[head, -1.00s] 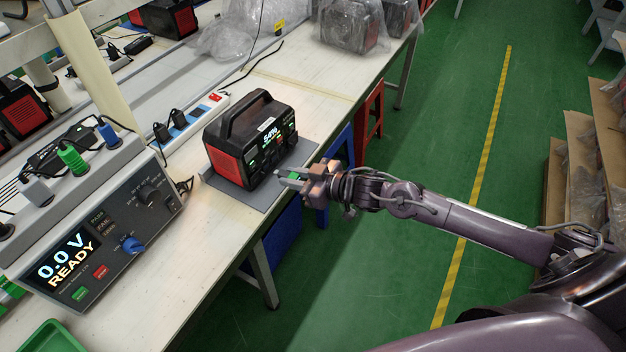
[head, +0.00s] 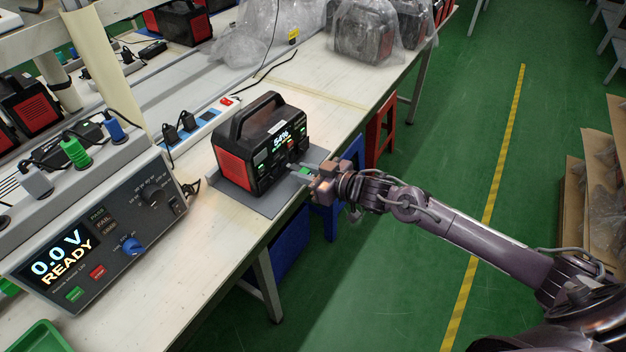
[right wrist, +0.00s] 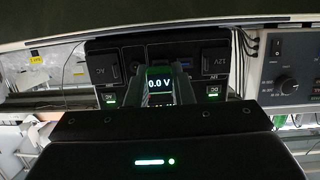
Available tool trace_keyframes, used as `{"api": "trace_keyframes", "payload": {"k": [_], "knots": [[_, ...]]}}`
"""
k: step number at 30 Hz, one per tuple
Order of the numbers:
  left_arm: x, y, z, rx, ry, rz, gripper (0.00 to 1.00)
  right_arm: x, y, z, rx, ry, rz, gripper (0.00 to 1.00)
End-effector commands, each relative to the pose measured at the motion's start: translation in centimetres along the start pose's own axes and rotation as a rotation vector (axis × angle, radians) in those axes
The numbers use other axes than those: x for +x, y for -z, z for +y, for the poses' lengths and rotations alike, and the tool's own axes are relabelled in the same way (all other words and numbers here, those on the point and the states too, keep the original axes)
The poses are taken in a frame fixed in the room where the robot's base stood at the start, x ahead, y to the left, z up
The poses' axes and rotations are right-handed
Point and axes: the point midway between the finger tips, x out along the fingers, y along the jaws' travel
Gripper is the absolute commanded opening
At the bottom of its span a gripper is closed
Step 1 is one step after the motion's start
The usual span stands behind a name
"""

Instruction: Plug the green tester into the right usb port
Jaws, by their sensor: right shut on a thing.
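The black and red power station (head: 236,165) stands on a grey mat (head: 262,205) on the bench, its front panel towards my right arm and its screen showing 54%. My right gripper (head: 303,171) is shut on the green tester (head: 305,170), close in front of the panel's lower part. In the right wrist view the tester (right wrist: 159,86) sits between the fingers, with its lit screen reading 0.0 V. The power station's panel (right wrist: 108,72) is behind it, with AC at left and 12V at right. Fingers and tester hide the panel's middle, so I cannot tell whether the plug touches a port.
A grey test unit (head: 105,235) reading 0.0 V READY stands at the left of the bench. A power strip (head: 200,125) with black plugs lies behind the power station. Bagged units (head: 365,30) stand at the far end. The bench in front of the mat is clear.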

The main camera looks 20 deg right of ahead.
Motion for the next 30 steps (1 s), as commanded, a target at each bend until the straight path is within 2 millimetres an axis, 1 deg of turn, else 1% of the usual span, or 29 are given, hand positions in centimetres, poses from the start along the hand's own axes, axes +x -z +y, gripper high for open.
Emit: {"api": "trace_keyframes", "payload": {"k": [1, 16, 30], "knots": [[0.46, -0.05, -0.02, 0.0, 0.0, 0.0, 0.44, 0.45, -0.04, -0.01, 0.0, 0.001, 0.002, 0.0], [-0.31, 0.03, -0.07, -0.001, 0.001, 0.0, 0.44, 0.36, 0.19, 0.0, 0.0, 0.0, 0.0, 0.0], [-0.27, 0.04, -0.06, -0.001, 0.001, 0.0, 0.44, 0.41, 0.08, 0.0, -0.001, 0.0, 0.0, 0.0]]}}
